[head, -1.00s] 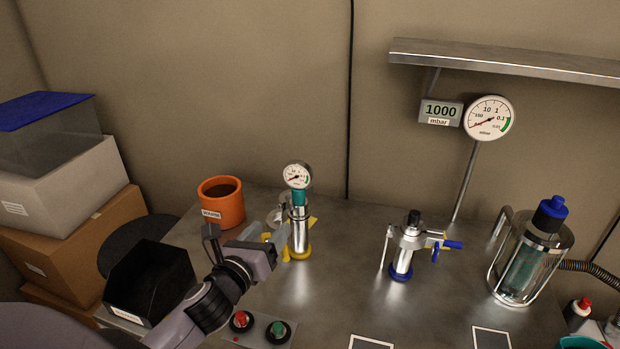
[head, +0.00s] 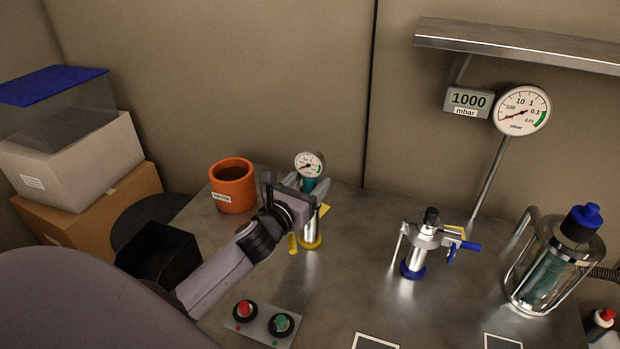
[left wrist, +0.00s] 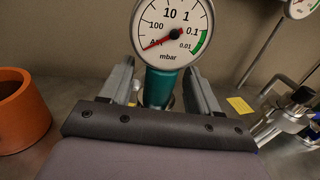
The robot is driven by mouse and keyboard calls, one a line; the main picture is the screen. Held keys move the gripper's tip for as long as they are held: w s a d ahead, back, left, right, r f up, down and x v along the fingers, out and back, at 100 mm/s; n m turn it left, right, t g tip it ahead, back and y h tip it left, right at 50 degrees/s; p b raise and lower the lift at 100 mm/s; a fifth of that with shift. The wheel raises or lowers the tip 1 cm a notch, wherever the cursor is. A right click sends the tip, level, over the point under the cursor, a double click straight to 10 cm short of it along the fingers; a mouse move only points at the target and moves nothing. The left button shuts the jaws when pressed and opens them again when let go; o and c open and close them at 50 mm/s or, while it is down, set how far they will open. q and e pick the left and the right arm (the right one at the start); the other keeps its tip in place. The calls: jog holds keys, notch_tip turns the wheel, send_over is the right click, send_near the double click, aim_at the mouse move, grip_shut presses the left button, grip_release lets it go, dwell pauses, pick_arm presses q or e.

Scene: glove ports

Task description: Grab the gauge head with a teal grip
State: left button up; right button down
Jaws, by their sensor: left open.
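The gauge head has a round white dial (head: 309,164) over a teal grip (head: 308,185). It stands upright on a metal post (head: 311,228) with a yellow ring at the foot. My left gripper (head: 305,184) is open at the height of the teal grip, partly hiding it. In the left wrist view, the teal grip (left wrist: 159,87) lies between the two spread fingers of my gripper (left wrist: 160,80), with a visible gap on the left and right. The dial faces the camera above them. My right gripper is out of view.
An orange pot (head: 232,187) stands left of the gauge head. A clamped valve with a blue ring (head: 413,271) and a caged glass vessel (head: 541,262) stand to the right. The metal table between is clear.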

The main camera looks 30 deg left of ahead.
pick_arm(q)
jog(key=shift+w, duration=0.35)
jog(key=shift+r, duration=0.1)
grip_shut()
